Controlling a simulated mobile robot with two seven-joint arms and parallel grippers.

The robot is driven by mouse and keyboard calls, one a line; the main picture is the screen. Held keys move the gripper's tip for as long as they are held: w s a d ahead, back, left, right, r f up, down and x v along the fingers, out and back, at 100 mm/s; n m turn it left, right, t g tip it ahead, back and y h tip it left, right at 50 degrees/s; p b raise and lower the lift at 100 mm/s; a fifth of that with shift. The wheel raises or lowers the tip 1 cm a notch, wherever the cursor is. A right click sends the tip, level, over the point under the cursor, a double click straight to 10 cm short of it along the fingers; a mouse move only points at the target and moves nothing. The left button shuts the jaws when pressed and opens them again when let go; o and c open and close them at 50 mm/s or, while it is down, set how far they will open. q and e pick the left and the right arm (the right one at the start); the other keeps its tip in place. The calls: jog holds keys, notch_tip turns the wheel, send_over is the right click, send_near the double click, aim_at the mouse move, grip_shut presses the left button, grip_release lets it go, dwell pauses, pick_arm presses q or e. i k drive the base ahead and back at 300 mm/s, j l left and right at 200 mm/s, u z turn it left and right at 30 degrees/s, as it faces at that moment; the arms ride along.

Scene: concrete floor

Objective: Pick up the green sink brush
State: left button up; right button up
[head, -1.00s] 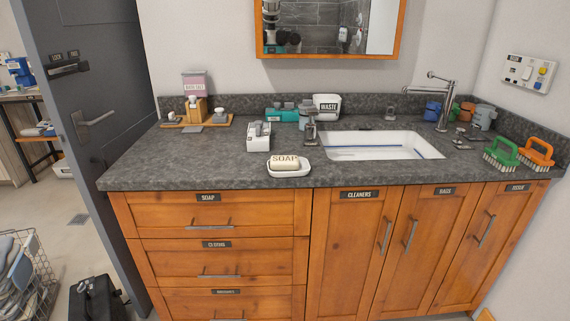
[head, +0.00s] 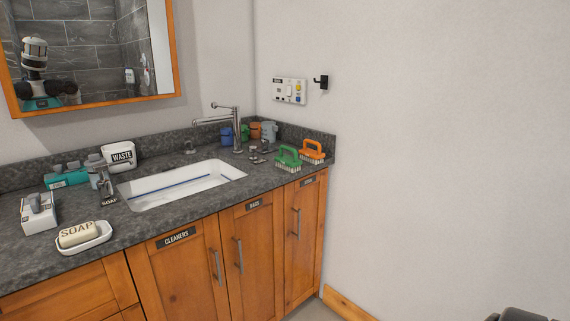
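The green sink brush (head: 289,155) rests bristles down on the dark stone counter, right of the sink and near the counter's right end. Its pale bristles face the front edge. An orange brush (head: 312,149) of the same shape stands just to its right and slightly behind. Neither of my grippers can be made out in the head view. A dark rounded shape shows at the bottom right corner, too cut off to identify.
The white sink (head: 185,184) with a chrome faucet (head: 236,130) lies left of the brushes. Small metal parts (head: 257,158) and several colored cups (head: 268,131) stand behind the green brush. A soap dish (head: 97,241) sits at the front left. Bare wall is at right.

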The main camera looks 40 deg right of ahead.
aim_at(290, 164)
jog(key=i+l, duration=0.15)
jog(key=l, duration=0.15)
jog(key=i+l, duration=0.1)
jog(key=l, duration=0.25)
jog(key=i+l, duration=0.15)
jog(key=l, duration=0.15)
jog(key=i+l+z, duration=0.1)
jog(key=l, duration=0.25)
jog(key=i, duration=0.05)
